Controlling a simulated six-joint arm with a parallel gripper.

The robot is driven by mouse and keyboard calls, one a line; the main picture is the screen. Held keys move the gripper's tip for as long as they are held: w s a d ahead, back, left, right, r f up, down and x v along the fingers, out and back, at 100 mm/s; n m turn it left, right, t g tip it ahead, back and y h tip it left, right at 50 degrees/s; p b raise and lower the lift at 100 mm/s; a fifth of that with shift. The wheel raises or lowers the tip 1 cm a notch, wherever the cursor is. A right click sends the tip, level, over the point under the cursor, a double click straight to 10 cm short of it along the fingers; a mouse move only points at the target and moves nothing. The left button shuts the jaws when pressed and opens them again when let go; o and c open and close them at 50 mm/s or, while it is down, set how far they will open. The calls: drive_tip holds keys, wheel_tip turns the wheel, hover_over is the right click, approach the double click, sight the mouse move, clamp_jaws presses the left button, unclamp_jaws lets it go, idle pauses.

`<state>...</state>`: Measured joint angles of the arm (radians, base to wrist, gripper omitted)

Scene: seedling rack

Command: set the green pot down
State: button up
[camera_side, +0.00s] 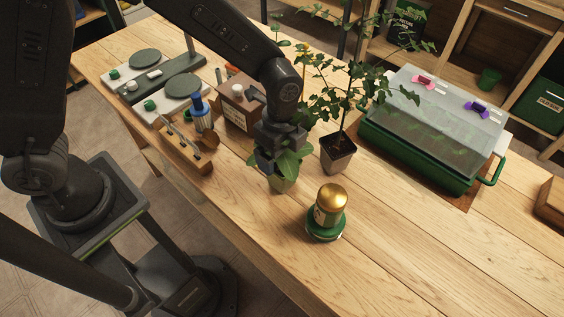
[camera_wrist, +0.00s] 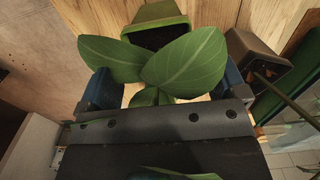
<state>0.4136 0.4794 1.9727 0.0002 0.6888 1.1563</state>
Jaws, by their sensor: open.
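The green pot (camera_side: 283,184) holds a broad-leaved seedling and appears to stand upright on the wooden table in the side view. In the wrist view the pot (camera_wrist: 156,17) shows its green rim and dark soil just beyond my fingertips. My gripper (camera_side: 272,160) is directly above the pot, among the leaves. In the wrist view my gripper (camera_wrist: 162,88) has its two blue fingers wide apart, with large leaves (camera_wrist: 153,58) between them. The fingers look clear of the pot itself. The leaves hide part of the pot and fingertips.
A dark pot with a tall plant (camera_side: 338,157) stands close on the right. A gold-topped green jar (camera_side: 328,213) is in front. A lidded green propagator (camera_side: 413,160), a wooden box (camera_side: 239,107) and a tool rack (camera_side: 185,148) stand around.

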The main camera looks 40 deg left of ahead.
sight(281, 164)
drive_tip(key=s+a+r+n+t, duration=0.15)
drive_tip(key=a+r+n, duration=0.25)
drive_tip(key=r, duration=0.4)
drive_tip(key=s+a+r+n+t, duration=0.1)
drive_tip(key=s+a+r+n, duration=0.3)
drive_tip(key=r, duration=0.5)
drive_tip(key=s+a+r+n+t, duration=0.3)
drive_tip(key=s+a+n, duration=0.4)
drive_tip(key=n, duration=0.3)
drive_tip(key=shift+s+a, duration=0.3)
drive_tip(key=shift+s, duration=0.55)
